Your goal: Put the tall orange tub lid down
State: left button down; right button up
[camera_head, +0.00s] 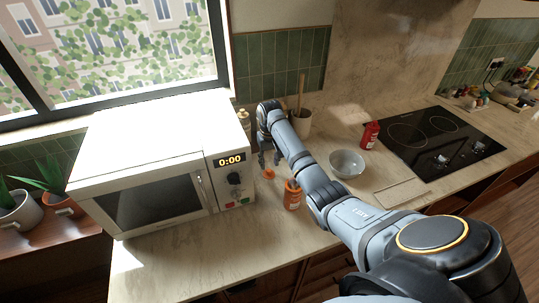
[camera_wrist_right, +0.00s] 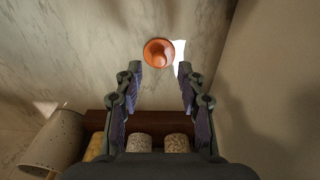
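The orange lid (camera_head: 269,174), round with a raised knob, lies on the counter between the microwave and the orange tub. In the right wrist view the lid (camera_wrist_right: 158,52) is just past the fingertips, apart from both. The tall orange tub (camera_head: 292,197) with a pale label stands on the counter, close to my right forearm. My right gripper (camera_head: 269,160) points down above the lid; its fingers are spread with nothing between them, as the right wrist view (camera_wrist_right: 159,78) shows. My left gripper is not in view.
The white microwave (camera_head: 150,130) stands close on the left. A utensil pot (camera_head: 302,124) is behind my right arm. A grey bowl (camera_head: 347,163), a red bottle (camera_head: 370,135) and the cooktop (camera_head: 440,140) are to the right. Several jars (camera_wrist_right: 140,143) stand in a wooden rack (camera_wrist_right: 95,121).

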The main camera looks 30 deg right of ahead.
notch_tip(320, 180, up, 7)
jog(key=b, duration=0.1)
jog(key=shift+s, duration=0.1)
dwell(0.4)
